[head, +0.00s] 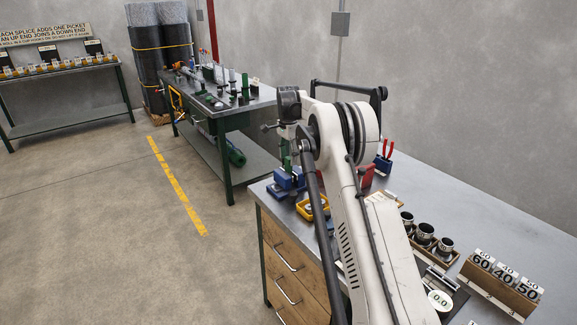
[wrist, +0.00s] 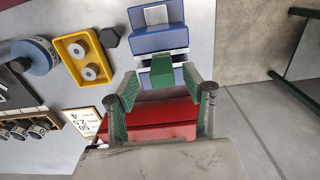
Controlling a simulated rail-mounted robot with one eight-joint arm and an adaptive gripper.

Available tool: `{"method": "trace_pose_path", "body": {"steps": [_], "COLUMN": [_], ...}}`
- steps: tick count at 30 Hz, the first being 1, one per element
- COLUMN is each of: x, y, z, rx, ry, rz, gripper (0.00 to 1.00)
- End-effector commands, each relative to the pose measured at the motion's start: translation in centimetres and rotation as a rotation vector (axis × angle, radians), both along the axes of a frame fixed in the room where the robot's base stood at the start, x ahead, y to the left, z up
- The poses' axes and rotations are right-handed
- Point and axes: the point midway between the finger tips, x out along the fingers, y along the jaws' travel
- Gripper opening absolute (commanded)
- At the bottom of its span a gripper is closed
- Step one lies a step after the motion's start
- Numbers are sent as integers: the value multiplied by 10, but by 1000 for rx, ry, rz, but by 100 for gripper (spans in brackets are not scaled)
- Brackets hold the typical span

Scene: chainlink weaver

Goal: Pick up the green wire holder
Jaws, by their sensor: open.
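My gripper (wrist: 161,80) is open, with green-padded fingers spread apart in the wrist view. In the head view my gripper (head: 288,162) points down over a blue vise-like block (head: 289,180) at the bench's far left corner. In the wrist view the blue block (wrist: 158,40) lies just beyond the fingertips. A small dark green piece (wrist: 161,65) shows between the fingertips, against the block; I cannot tell for sure whether it is the green wire holder. No contact with the fingers is clear. Small green items (head: 244,84) stand on the farther bench.
A yellow tray (wrist: 84,58) with two grey rings sits left of the blue block. A red block (wrist: 150,115) lies beneath my gripper. A blue spool (wrist: 36,56) is farther left. The bench edge and floor (wrist: 245,90) are on the right.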

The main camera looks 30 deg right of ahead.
Motion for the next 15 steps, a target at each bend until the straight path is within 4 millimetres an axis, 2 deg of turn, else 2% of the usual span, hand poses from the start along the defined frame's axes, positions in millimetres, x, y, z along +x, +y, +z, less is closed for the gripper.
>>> {"method": "trace_pose_path", "body": {"steps": [9, 15], "x": [3, 3], "y": [-2, -2], "z": [-40, -44], "rx": [0, 0], "ry": [0, 0], "rz": [0, 0], "gripper": [46, 46]}}
